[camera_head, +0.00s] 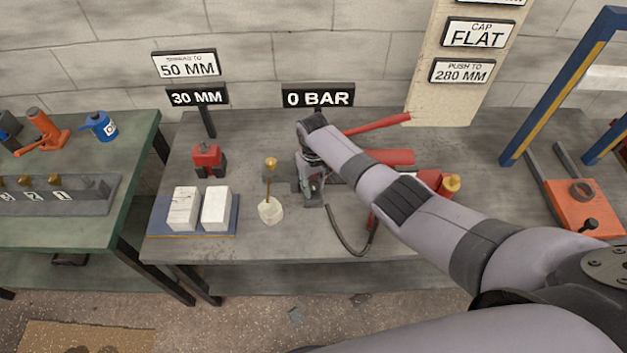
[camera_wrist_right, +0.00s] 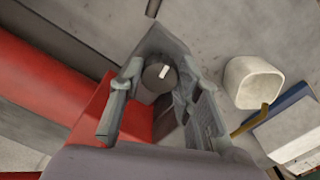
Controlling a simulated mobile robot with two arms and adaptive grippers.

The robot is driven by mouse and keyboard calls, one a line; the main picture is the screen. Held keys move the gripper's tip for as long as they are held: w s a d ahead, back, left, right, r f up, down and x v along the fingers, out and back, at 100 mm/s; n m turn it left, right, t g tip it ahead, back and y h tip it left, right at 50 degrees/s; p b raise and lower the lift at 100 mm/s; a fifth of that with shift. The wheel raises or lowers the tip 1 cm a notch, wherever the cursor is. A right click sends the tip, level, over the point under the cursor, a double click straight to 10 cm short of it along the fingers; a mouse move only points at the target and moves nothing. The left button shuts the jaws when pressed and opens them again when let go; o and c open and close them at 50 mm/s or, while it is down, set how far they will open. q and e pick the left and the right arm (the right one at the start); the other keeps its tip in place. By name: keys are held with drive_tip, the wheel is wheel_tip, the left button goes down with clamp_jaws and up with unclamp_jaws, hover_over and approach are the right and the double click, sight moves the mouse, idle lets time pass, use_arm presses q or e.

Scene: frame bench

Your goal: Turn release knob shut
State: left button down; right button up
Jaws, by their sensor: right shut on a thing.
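The release knob (camera_wrist_right: 158,74) is a dark round knob with a white mark, seen in the right wrist view between my finger pads. My right gripper (camera_wrist_right: 158,100) is shut on it, one finger on each side. In the head view my right gripper (camera_head: 313,188) reaches down at the middle of the bench, beside the red pump (camera_head: 392,157), and hides the knob there. The pump's red lever (camera_head: 378,124) slants up to the right. A sign behind reads 0 BAR (camera_head: 318,96). My left gripper is not in view.
A brass-topped rod (camera_head: 271,178) and a pale round piece (camera_head: 270,211) stand left of my gripper. White blocks (camera_head: 216,208) sit on a blue plate, with a red jack (camera_head: 208,160) behind. A black hose (camera_head: 346,240) curves in front. A blue frame (camera_head: 560,90) stands right.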

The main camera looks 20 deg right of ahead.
sight(313, 185)
drive_tip(key=shift+m+p, duration=0.3)
drive_tip(key=shift+m, duration=0.9)
drive_tip(key=shift+w, duration=0.1)
drive_tip(key=o, duration=1.1)
drive_tip(key=shift+o, duration=0.2)
drive_tip(key=shift+r, duration=0.15)
wheel_tip(313, 185, up, 12)
